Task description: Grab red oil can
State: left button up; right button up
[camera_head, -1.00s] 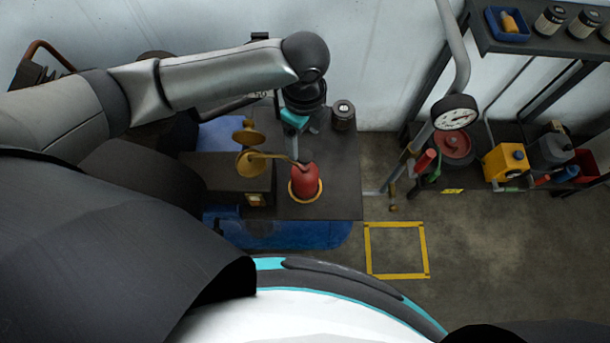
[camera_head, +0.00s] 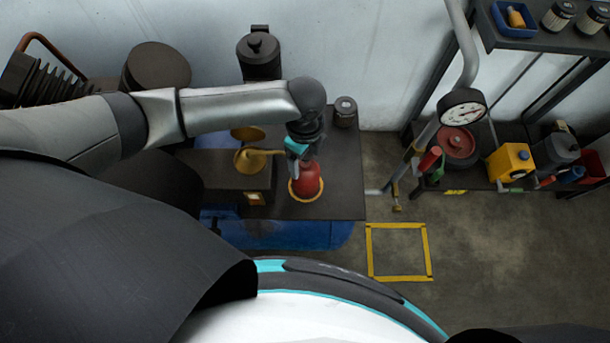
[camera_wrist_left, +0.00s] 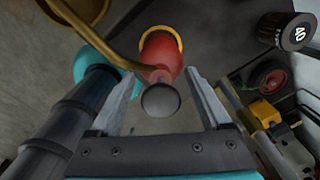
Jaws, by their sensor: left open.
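The red oil can (camera_head: 307,183) stands on the dark bench top, with a yellow band around its base. In the left wrist view the red oil can (camera_wrist_left: 160,55) shows its red body, a grey round cap nearer the camera and a long brass spout running to the upper left. My left gripper (camera_head: 298,168) is at the can's top. In the left wrist view my left gripper (camera_wrist_left: 160,85) is open, with one finger on each side of the cap and neck. Contact cannot be told. My right gripper is not seen.
A brass fitting (camera_head: 248,160) stands left of the can. A dark canister (camera_head: 345,112) is behind it. A gauge (camera_head: 462,110) on a pipe and a yellow box (camera_head: 511,162) are to the right. A yellow floor outline (camera_head: 399,278) encloses clear floor.

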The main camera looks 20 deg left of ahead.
pick_arm(q)
jog(key=shift+c, duration=0.3)
grip_shut()
dwell(1.0)
